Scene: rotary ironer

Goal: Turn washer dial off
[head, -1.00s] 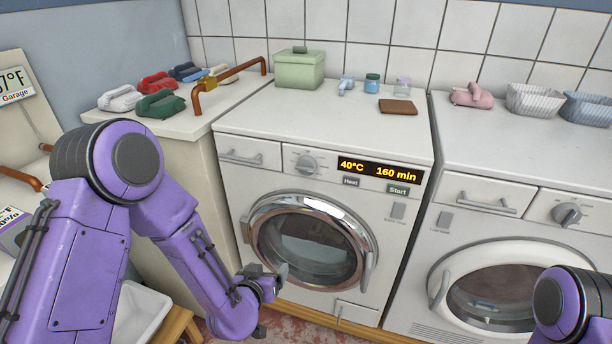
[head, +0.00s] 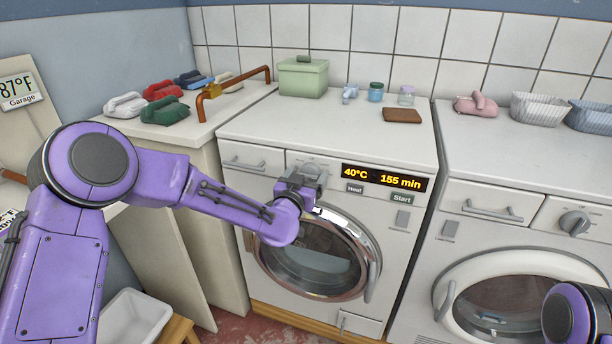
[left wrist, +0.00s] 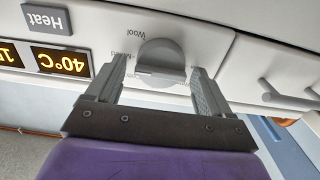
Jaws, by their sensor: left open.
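The washer (head: 250,190) is the white front-loader in the middle of the head view, with its round door shut. Its dial (left wrist: 160,62) is a grey knob with a raised grip, and the words "Wool" and a partly hidden "Mixed" show beside it in the left wrist view. My left gripper (head: 300,176) is at the dial in the head view and covers most of it. In the left wrist view the open fingers of my left gripper (left wrist: 160,80) stand on either side of the dial, with small gaps. My right gripper is out of view.
The washer's display (head: 384,178) reads 40°C and 155 min, above the Heat and Start buttons. A second machine (head: 470,150) with its own knob (head: 574,222) stands to the right. A green box (head: 303,78), small jars and a brown sponge sit on top of the washer.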

